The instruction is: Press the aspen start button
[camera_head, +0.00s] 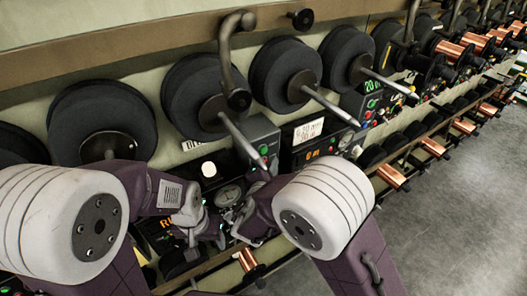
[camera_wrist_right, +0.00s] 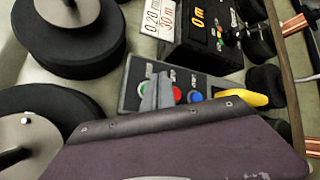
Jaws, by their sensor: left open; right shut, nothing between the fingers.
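A grey control panel (camera_wrist_right: 215,84) is in the right wrist view. In the head view my right gripper (camera_head: 243,218) is low at the machine front. My left gripper (camera_head: 207,228) is open beside it.
Black spools (camera_head: 196,92) line the wall, with metal rods (camera_head: 240,137) sticking out. A grey box (camera_head: 263,136) with green and red buttons stands above my right arm. A curved dark pipe (camera_head: 226,52) hangs above. Copper spools (camera_head: 392,176) run right; the floor (camera_head: 450,220) is clear.

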